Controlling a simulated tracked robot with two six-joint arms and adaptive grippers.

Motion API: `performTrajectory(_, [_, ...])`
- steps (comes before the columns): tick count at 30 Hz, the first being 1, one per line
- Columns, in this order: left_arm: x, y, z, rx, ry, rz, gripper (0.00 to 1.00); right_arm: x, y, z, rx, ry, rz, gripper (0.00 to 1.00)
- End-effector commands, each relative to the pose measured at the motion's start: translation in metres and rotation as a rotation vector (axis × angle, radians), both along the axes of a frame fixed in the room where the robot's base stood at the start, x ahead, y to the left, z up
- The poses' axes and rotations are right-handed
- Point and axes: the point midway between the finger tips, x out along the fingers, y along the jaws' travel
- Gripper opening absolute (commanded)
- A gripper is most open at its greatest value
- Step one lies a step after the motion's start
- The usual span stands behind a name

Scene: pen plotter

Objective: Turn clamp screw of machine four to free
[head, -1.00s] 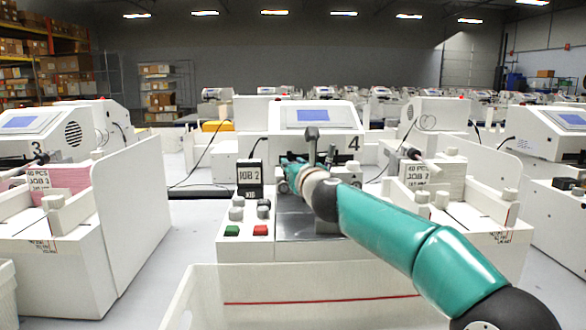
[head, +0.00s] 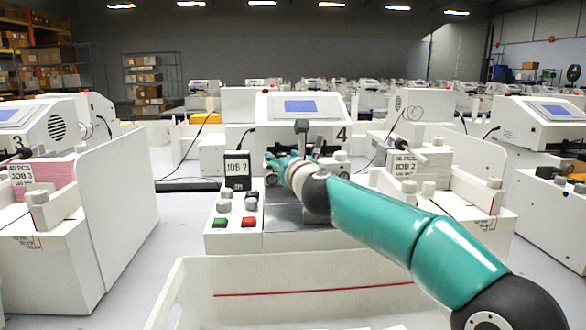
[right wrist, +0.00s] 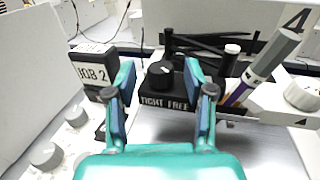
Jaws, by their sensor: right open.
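Machine four (head: 262,108) is a white machine with a screen and a "4" on its front. Its clamp screw (right wrist: 161,73) is a round black knob on a black block marked "TIGHT FREE" in the right wrist view. Its white mark is small, and I cannot surely tell which word it faces. My right gripper (head: 277,165) is at the front of machine four. In the right wrist view its two open fingers (right wrist: 160,85) are on either side of the knob, with visible gaps. In the head view the arm and gripper hide the knob. My left gripper is not in view.
A "JOB 2" sign (right wrist: 92,72) stands close left of the fingers, above grey knobs (right wrist: 76,116). A grey pen (right wrist: 270,58) slants at the right. Green (head: 220,222) and red (head: 249,221) buttons are on the front panel. A white bin (head: 190,285) stands in front.

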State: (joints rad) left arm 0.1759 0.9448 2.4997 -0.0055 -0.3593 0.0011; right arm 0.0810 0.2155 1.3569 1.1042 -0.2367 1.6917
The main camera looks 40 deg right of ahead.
Motion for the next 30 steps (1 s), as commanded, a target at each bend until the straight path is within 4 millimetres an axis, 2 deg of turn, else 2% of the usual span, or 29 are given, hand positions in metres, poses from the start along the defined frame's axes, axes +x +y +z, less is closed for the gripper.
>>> performTrajectory(9, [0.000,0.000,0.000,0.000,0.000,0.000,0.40,-0.057,0.019,0.001,0.000,-0.004,0.003,0.53])
performTrajectory(15, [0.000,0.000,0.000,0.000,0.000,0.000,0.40,-0.087,0.029,0.000,0.000,-0.004,0.003,0.53])
performTrajectory(21, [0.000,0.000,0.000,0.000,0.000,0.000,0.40,-0.098,0.032,-0.001,-0.001,-0.003,0.001,0.53])
performTrajectory(30, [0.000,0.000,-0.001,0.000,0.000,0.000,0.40,-0.098,0.032,-0.001,-0.001,-0.002,0.001,0.53])
